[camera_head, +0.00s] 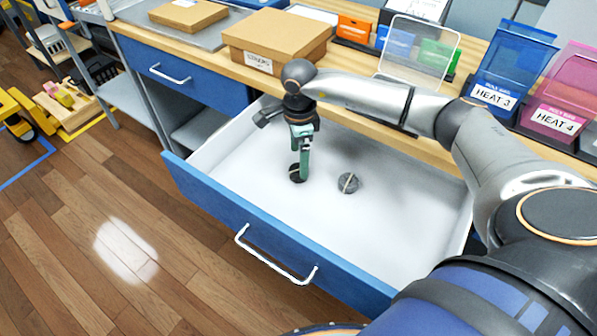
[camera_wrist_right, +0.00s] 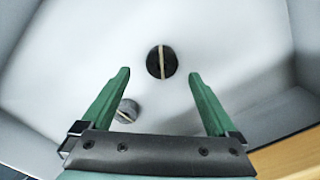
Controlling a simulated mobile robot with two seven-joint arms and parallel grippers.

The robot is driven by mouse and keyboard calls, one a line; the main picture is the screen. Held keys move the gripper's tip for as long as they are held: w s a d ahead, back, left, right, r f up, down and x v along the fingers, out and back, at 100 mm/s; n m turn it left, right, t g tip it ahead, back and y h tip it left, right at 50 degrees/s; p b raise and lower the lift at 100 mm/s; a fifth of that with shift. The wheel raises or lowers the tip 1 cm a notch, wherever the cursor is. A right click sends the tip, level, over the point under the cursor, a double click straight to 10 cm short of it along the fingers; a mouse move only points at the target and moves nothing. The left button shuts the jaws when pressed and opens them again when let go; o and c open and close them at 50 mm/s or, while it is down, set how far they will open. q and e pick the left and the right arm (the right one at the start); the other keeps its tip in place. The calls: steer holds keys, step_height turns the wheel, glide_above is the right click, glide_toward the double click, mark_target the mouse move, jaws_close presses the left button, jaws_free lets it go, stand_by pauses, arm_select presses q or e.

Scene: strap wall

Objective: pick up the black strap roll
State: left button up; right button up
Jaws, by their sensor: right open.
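The black strap roll (camera_wrist_right: 153,63) is a dark disc with a pale band across it, lying on the white floor of the open drawer. In the head view the roll (camera_head: 294,174) is partly hidden behind my right gripper's green finger. My right gripper (camera_head: 301,177) points down into the drawer above the roll. In the right wrist view its green fingers (camera_wrist_right: 160,75) are spread apart and empty, with the black roll between and slightly beyond the tips. Whether they are level with the roll is unclear. My left gripper is out of view.
A grey strap roll (camera_head: 348,183) with a pale band lies to the right in the same drawer (camera_head: 235,222), also near the left finger in the wrist view. Drawer walls surround both rolls. A cardboard box (camera_head: 277,40) and a clear panel (camera_head: 419,50) stand on the bench behind.

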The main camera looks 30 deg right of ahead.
mark_target(298, 170)
step_height(298, 170, down, 4)
steer(key=shift+w+a+f, duration=0.1)
steer(key=shift+w+f, duration=0.05)
steer(key=shift+c, duration=0.2)
steer(key=c, duration=1.4)
